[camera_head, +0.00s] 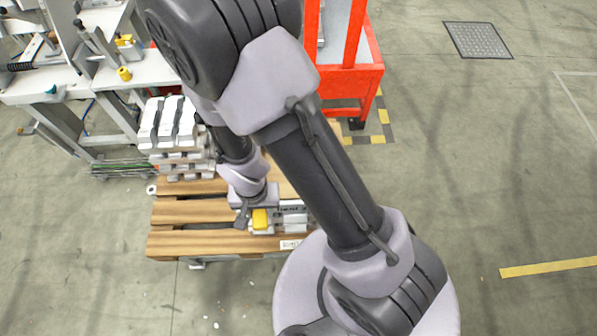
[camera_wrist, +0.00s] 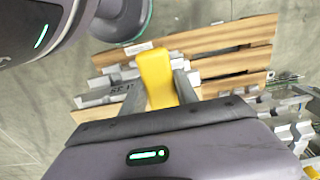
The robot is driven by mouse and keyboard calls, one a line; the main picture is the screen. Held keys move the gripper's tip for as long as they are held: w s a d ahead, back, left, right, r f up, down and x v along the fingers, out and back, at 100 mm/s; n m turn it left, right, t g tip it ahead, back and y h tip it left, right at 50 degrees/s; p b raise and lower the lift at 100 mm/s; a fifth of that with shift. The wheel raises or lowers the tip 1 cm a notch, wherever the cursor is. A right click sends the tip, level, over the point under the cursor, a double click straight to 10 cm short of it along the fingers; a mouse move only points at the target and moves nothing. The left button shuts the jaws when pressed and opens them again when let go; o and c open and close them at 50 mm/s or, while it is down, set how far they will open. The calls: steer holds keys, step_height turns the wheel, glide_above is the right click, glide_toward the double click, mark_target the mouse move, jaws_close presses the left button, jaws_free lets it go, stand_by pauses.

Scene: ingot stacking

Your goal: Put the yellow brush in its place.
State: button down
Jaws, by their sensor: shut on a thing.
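The yellow brush (camera_head: 260,219) is in my gripper (camera_head: 260,225), over the front part of the wooden pallet (camera_head: 190,212). In the wrist view the yellow brush (camera_wrist: 155,78) stands between the two grey fingers of my gripper (camera_wrist: 157,88), which are shut on it. Its yellow top faces the camera; its lower end is hidden. Grey ingots (camera_head: 293,216) lie on the pallet right beside and below it; they also show in the wrist view (camera_wrist: 97,97). I cannot tell whether the brush touches them.
A stack of grey ingots (camera_head: 180,150) stands at the pallet's back left. A workbench (camera_head: 95,82) with fixtures and a small yellow piece (camera_head: 124,73) is at the upper left. A red-orange cart (camera_head: 345,85) stands behind the pallet.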

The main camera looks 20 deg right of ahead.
steer(key=w+d, duration=0.3)
steer(key=d, duration=0.1)
steer(key=w+d+f+b, duration=0.1)
steer(key=w+d, duration=0.1)
steer(key=d, duration=0.2)
steer(key=w+d+b, duration=0.1)
steer(key=w+d, duration=0.2)
steer(key=d, duration=0.1)
steer(key=shift+w+d+f, duration=0.1)
steer(key=shift+w+f, duration=0.2)
steer(key=shift+f, duration=0.05)
steer(key=shift+w+d+f, duration=0.1)
steer(key=shift+d+f, duration=0.05)
steer(key=shift+f, duration=0.2)
steer(key=shift+f+b, duration=0.9)
steer(key=shift+f, duration=0.45)
steer(key=shift+f, duration=0.2)
steer(key=c, duration=0.9)
jaws_free()
steer(key=shift+r, duration=0.1)
